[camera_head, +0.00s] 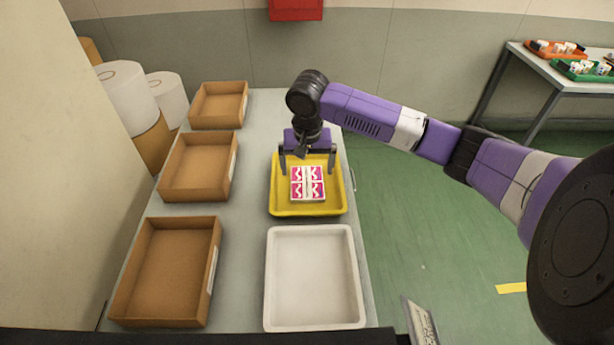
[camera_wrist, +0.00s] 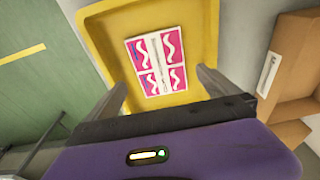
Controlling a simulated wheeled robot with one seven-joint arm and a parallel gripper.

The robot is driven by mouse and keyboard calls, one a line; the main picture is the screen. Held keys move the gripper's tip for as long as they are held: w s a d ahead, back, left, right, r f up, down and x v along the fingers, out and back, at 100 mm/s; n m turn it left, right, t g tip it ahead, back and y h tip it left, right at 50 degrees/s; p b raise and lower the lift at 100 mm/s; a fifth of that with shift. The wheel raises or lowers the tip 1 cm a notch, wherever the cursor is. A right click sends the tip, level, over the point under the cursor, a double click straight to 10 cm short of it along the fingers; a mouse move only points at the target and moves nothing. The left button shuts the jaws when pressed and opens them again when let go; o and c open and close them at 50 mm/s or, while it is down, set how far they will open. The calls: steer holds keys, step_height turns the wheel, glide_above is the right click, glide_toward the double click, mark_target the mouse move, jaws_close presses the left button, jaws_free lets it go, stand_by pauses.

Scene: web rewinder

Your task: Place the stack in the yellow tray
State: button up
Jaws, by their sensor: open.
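The stack (camera_head: 308,184) is a small block with a pink and white wavy pattern on top. It lies inside the yellow tray (camera_head: 281,208), near the middle of its floor. The stack also shows in the wrist view (camera_wrist: 158,62), inside the yellow tray (camera_wrist: 97,22). My gripper (camera_head: 307,170) is open above the back part of the tray. Its two fingers stand apart on either side, and in the wrist view (camera_wrist: 160,88) a gap shows between the fingers and the stack. Nothing is held. The underside of the stack is hidden.
An empty white tray (camera_head: 312,326) stands in front of the yellow tray. Three open cardboard boxes (camera_head: 168,319) line the table's left side. White rolls (camera_head: 125,97) stand left of the table. A side table (camera_head: 535,62) at the back right holds orange and green trays.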

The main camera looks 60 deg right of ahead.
mark_target(308, 187)
step_height(308, 187, up, 6)
steer(key=shift+s+a+r, duration=0.15)
steer(key=shift+s+a, duration=0.1)
steer(key=shift+a, duration=0.15)
stand_by(0.5)
